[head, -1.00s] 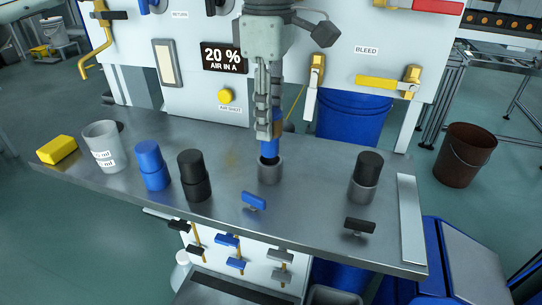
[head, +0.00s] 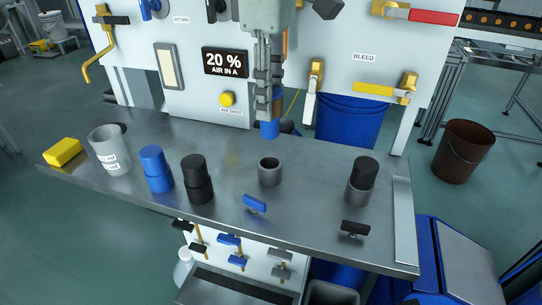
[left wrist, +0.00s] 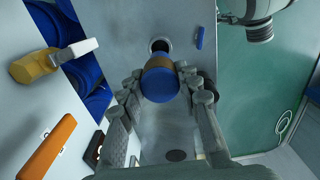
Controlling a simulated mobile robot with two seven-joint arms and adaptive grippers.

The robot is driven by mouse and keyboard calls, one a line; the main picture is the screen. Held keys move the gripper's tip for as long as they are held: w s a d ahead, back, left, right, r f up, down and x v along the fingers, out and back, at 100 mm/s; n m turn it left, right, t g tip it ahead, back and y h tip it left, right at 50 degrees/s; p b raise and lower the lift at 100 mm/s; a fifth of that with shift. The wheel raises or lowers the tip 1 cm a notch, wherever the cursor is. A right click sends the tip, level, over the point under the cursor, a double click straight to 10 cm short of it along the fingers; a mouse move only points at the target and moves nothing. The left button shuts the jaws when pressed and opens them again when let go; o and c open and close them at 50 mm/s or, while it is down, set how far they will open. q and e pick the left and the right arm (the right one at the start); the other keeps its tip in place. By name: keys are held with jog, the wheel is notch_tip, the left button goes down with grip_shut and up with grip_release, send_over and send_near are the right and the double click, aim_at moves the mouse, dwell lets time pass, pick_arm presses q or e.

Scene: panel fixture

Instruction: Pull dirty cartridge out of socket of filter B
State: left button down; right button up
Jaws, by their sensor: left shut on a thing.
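My left gripper (head: 268,92) is shut on a blue cartridge (head: 269,129) and holds it upright above the panel's table. The cartridge has a brown band, clear in the left wrist view (left wrist: 160,84), with the fingers on either side of it. The cartridge's lower end is clear of the grey socket (head: 269,178) below it. The socket is open and empty, with a blue handle (head: 255,204) in front; it also shows as a dark round opening in the left wrist view (left wrist: 160,44). No label for filter B is readable.
A blue cylinder (head: 157,176), a black cylinder (head: 197,185), a grey cup (head: 108,155) and a yellow block (head: 62,152) stand to the left on the table (head: 225,222). A grey socket with a black cartridge (head: 365,171) stands right. The valve panel is close behind the gripper.

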pick_arm(q)
jog(key=shift+r, duration=0.15)
jog(key=shift+r, duration=3.7)
